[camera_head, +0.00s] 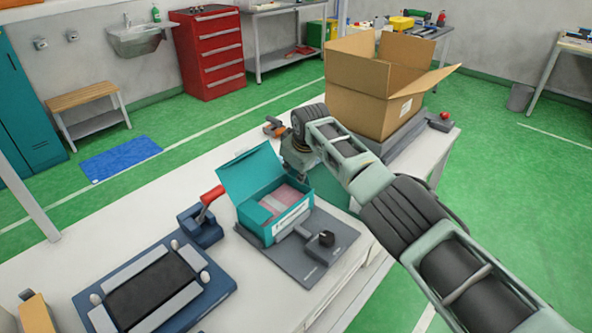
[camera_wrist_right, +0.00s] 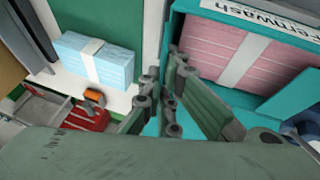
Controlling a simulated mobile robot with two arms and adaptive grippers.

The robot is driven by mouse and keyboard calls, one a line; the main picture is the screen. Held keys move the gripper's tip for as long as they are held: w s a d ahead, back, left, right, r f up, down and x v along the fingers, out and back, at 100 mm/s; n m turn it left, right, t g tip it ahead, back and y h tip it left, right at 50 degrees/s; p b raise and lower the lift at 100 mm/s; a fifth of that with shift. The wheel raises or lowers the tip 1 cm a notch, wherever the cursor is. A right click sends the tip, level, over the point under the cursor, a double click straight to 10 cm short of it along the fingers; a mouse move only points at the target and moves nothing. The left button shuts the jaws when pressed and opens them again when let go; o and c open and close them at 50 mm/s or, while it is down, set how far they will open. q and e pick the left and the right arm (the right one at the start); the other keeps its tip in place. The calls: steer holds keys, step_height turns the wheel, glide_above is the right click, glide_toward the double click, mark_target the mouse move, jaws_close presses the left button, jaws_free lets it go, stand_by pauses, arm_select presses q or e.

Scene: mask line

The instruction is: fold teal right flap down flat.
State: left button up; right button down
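A teal box (camera_head: 258,234) sits on a dark grey plate, with its wide lid panel (camera_head: 245,172) standing up and tilted back. Pink contents with a white band (camera_head: 284,199) show inside; they also show in the right wrist view (camera_wrist_right: 215,50), beside a white "Fernwash" label. My right gripper (camera_head: 294,158) is at the box's far right corner, close to its side. In the right wrist view its fingers (camera_wrist_right: 168,92) are close together beside the teal wall. I cannot tell whether they touch or hold the right flap, which is not clearly distinguishable. My left gripper is out of view.
An open cardboard box (camera_head: 370,98) stands at the table's far end. A navy fixture (camera_head: 150,290) and a red-handled device (camera_head: 205,225) lie left of the teal box. A blue banded pack (camera_wrist_right: 95,60) is left in the wrist view.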

steer(key=shift+s+a+r+t+h+p, duration=0.15)
steer(key=shift+s+a+t+h+p, duration=0.35)
steer(key=shift+p, duration=2.25)
steer(key=shift+f+n+t+h+p, duration=0.3)
steer(key=shift+t+h+p, duration=0.1)
steer(key=shift+t+p, duration=0.25)
steer(key=shift+s+a+f+t+h, duration=0.2)
steer(key=shift+f+t+h, duration=0.05)
steer(key=shift+t+h, duration=0.2)
steer(key=shift+s+a+f+n+t+h+b, duration=0.15)
steer(key=shift+f+n+t+h+b, duration=0.2)
steer(key=shift+t+h, duration=0.25)
steer(key=shift+t, duration=0.3)
steer(key=c, duration=2.5)
jaws_free()
steer(key=o, duration=0.5)
